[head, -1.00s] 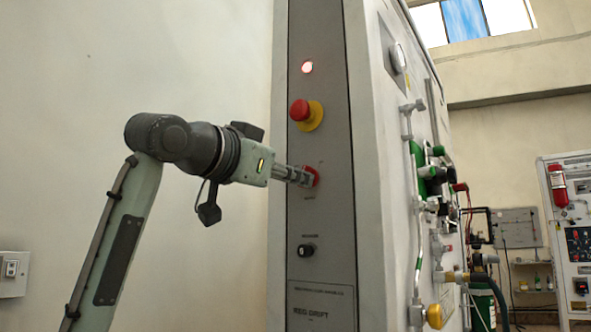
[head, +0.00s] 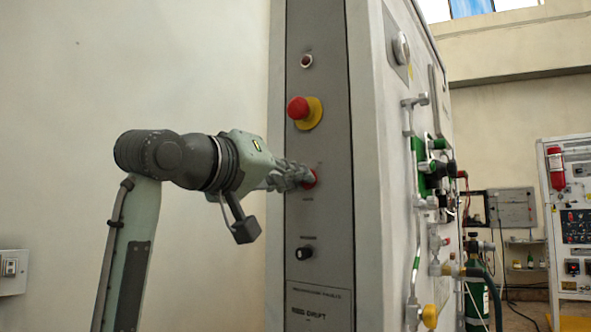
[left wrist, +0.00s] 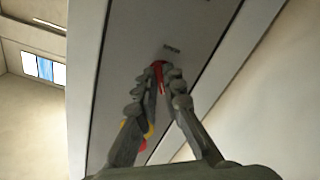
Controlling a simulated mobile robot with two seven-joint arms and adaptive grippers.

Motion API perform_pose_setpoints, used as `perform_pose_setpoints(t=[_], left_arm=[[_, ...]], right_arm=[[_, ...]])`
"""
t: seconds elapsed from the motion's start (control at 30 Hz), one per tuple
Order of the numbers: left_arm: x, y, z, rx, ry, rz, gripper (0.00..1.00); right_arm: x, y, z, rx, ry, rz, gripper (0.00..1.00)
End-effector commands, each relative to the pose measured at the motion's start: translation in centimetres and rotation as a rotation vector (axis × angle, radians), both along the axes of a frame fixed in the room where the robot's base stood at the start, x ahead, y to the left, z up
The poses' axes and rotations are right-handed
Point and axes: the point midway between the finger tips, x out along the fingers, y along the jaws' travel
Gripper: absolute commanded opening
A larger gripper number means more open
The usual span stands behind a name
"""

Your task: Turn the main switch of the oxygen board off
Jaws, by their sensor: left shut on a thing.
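The oxygen board's grey front panel (head: 318,220) stands upright in the middle of the head view. The red main switch (head: 311,178) sits on it below the emergency button. My left gripper (head: 303,177) is shut on the main switch and hides part of it. In the left wrist view the red switch (left wrist: 158,72) shows between the two fingertips (left wrist: 166,74). The indicator lamp (head: 306,61) at the top of the panel is dark. My right gripper is in neither view.
A red emergency button (head: 298,108) on a yellow collar (head: 312,114) sits above the switch. A small black knob (head: 304,252) sits below. Pipes and valves (head: 432,170) run along the board's right side. The wall on the left is bare except for a wall socket (head: 11,267).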

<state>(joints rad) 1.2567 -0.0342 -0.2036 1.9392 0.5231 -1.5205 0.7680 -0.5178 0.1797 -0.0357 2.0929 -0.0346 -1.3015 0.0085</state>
Motion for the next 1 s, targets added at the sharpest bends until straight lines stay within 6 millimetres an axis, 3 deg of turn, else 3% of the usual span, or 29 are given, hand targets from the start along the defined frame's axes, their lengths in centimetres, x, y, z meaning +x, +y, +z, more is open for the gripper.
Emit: perform_pose_setpoints(t=[0.4, 0.97, 1.0], left_arm=[[-0.1, -0.1, 0.0, -0.152, 0.114, -0.002, 0.00], [-0.1, -0.1, -0.1, -0.173, 0.129, -0.001, 0.00], [-0.1, -0.1, -0.1, -0.173, 0.129, -0.001, 0.12]], right_arm=[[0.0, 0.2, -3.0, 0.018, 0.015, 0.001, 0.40], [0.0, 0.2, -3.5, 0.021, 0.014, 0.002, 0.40], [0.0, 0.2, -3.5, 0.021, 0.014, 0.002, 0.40]])
